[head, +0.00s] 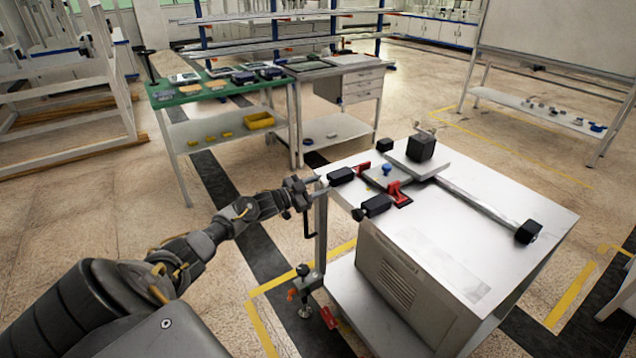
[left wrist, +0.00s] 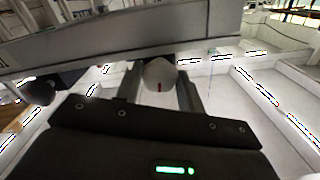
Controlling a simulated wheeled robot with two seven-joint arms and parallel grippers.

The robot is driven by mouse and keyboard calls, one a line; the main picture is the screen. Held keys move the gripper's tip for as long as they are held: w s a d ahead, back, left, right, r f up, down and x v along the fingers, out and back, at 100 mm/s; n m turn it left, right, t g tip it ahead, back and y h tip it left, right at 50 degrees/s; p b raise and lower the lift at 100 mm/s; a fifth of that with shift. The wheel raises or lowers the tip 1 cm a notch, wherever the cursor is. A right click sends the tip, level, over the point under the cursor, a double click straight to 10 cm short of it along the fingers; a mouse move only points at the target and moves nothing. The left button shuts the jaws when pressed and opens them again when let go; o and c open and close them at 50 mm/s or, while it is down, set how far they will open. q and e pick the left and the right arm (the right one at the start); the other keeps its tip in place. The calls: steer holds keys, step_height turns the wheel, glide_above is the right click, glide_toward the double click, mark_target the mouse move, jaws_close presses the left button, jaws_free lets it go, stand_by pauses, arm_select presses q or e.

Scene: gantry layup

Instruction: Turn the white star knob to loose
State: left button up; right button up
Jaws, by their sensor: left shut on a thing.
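The white star knob (left wrist: 158,74) shows in the left wrist view as a pale rounded shape with a small red mark, just under a grey beam. My left gripper (left wrist: 160,88) has one finger on each side of it and is shut on it. In the head view my left gripper (head: 313,190) is at the near left edge of the white cabinet (head: 478,215), by the top of an upright post (head: 321,228). I cannot make out the knob there. My right gripper is in neither view.
On the cabinet top are red clamps with black handles (head: 374,206), a blue knob (head: 387,169), a black block (head: 421,147) and a long rail (head: 480,206) with a black end. A green-topped bench (head: 215,92) stands behind. Floor between bench and cabinet is clear.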

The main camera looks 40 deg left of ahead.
arm_select(q)
steer(key=shift+n+p, duration=0.4)
steer(key=shift+n, duration=0.7)
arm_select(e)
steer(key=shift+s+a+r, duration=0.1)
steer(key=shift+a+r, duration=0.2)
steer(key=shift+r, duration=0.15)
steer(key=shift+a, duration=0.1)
arm_select(q)
steer(key=o, duration=1)
steer(key=shift+c, duration=0.2)
steer(key=v, duration=1.1)
steer(key=shift+w, duration=0.1)
